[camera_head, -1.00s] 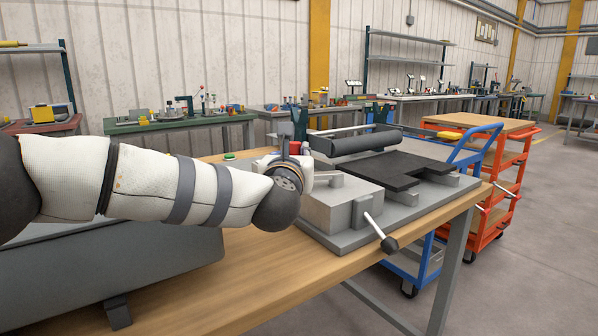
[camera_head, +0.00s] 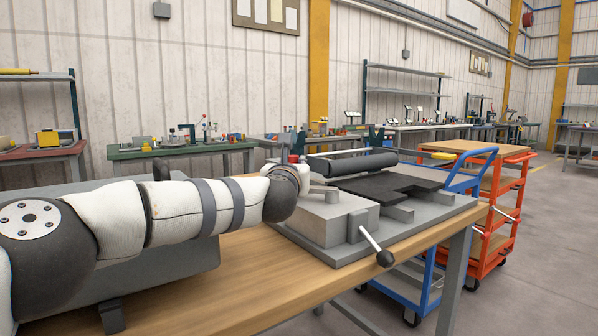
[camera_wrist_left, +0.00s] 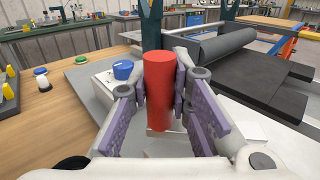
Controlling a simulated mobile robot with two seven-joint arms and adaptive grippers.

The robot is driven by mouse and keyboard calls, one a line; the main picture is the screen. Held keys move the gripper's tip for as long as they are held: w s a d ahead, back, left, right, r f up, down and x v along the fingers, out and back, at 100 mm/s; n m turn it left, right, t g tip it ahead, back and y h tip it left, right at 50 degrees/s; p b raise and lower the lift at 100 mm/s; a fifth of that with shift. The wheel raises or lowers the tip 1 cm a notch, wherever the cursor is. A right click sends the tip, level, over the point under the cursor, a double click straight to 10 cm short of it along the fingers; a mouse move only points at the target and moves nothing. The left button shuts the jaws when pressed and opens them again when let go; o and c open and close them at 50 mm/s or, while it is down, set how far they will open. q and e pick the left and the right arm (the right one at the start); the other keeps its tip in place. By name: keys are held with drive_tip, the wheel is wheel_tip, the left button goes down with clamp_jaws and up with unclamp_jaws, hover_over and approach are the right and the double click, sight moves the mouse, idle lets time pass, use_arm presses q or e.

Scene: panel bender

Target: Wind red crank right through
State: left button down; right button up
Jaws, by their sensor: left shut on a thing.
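The red crank's upright cylindrical grip (camera_wrist_left: 159,90) stands in the middle of the left wrist view. My left gripper (camera_wrist_left: 163,100) is shut on it, with a purple-padded finger on each side. In the head view a small bit of red (camera_head: 293,158) shows just beyond my left wrist. My wrist hides the rest of the gripper and the crank there. The panel bender (camera_head: 325,217) sits on the wooden bench, with a dark roller (camera_head: 350,164) and a black plate (camera_head: 385,187). My right gripper is out of view.
A lever with a black knob (camera_head: 385,258) sticks out at the bender's front. Orange and blue carts stand beyond the bench (camera_head: 245,270).

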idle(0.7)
use_arm(q)
drive_tip(key=c, duration=1.4)
unclamp_jaws()
drive_tip(key=shift+c, duration=0.2)
drive_tip(key=s, duration=1.2)
drive_tip(key=shift+a, duration=0.15)
